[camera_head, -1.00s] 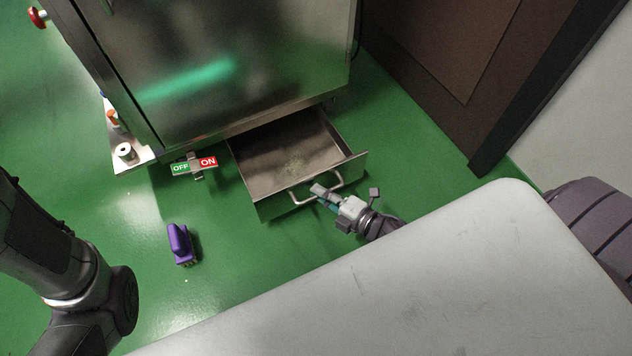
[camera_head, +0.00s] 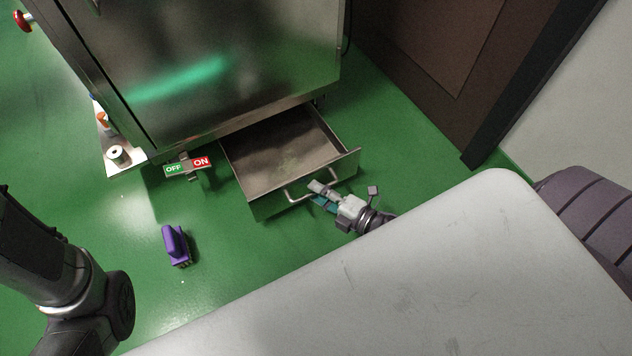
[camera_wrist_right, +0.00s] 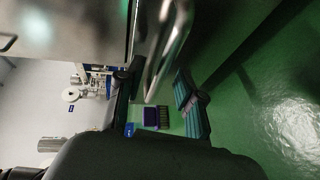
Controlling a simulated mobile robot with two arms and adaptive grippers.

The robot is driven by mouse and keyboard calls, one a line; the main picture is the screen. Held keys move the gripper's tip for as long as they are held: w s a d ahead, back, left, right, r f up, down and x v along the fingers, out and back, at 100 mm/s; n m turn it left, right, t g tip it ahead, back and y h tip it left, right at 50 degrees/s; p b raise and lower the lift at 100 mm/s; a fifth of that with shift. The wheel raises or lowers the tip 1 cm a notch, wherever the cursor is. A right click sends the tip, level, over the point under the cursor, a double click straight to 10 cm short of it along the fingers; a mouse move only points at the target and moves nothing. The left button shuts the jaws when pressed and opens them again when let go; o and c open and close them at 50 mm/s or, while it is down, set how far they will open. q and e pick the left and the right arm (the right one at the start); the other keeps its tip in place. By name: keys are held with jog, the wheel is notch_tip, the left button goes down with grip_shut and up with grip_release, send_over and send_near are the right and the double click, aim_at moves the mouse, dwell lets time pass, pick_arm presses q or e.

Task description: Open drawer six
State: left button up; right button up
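A metal drawer (camera_head: 252,190) stands pulled out from the bottom of the steel cabinet (camera_head: 235,60). It looks empty inside, and no number is readable on it. Its bar handle (camera_head: 291,197) is on the front face; the handle also shows in the wrist view (camera_wrist_right: 168,48).
An OFF/ON sign (camera_head: 187,167) is left of the drawer. A brown door (camera_head: 430,60) is at the right. A pale surface (camera_head: 400,270) fills the foreground.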

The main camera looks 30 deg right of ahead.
jog(key=v, duration=1.1)
jog(key=shift+w, duration=0.1)
jog(key=shift+a+r, duration=0.1)
jog(key=shift+r, duration=0.05)
